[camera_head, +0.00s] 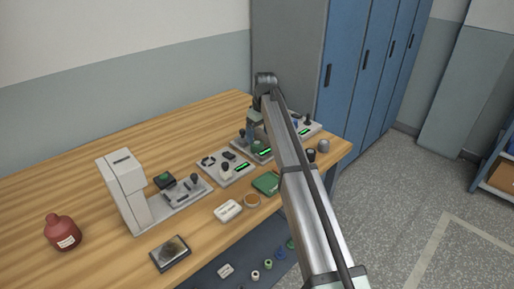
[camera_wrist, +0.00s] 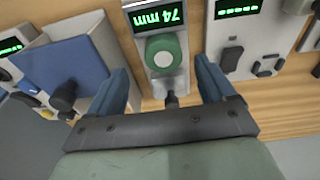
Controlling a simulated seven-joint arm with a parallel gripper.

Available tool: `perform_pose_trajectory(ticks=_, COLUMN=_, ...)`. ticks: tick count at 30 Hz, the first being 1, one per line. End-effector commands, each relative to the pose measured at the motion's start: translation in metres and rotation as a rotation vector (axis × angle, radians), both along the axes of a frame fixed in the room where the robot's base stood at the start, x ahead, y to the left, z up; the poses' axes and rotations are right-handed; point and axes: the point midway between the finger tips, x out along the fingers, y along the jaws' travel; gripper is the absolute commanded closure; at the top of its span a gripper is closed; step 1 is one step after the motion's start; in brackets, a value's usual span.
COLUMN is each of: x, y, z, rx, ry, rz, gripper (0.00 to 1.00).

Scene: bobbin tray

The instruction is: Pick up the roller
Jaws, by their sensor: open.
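A round green piece with a pale centre (camera_wrist: 163,50) sits on a grey gauge (camera_wrist: 152,14) whose display reads 74 mm; it looks like the roller, though I cannot be sure. In the head view a green piece (camera_head: 257,146) shows on the device below my gripper. My gripper (camera_wrist: 162,68) is open and empty. Its two blue fingers are on either side of the green piece in the wrist view, apart from it. In the head view my gripper (camera_head: 253,128) is over the back right of the table, partly hidden by my arm.
Other grey devices (camera_head: 229,166) stand close on both sides. A white block (camera_head: 228,210), a ring (camera_head: 252,200) and a green box (camera_head: 267,183) lie nearer the front edge. A dark tray (camera_head: 238,250) holds small rollers. A red bottle (camera_head: 62,232) stands left.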

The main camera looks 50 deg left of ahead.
Motion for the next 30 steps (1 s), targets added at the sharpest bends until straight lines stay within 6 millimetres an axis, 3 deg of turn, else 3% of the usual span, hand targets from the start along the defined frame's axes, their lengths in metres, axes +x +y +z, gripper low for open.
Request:
perform_pose_trajectory(ticks=15, x=-0.005, y=0.005, z=-0.050, rx=-0.001, ry=0.001, rz=0.000, gripper=0.17)
perform_pose_trajectory(ticks=22, x=-0.005, y=0.005, z=-0.051, rx=0.000, ry=0.000, rz=0.000, gripper=0.17)
perform_pose_trajectory(ticks=30, x=-0.005, y=0.005, z=-0.051, rx=0.000, ry=0.000, rz=0.000, gripper=0.42)
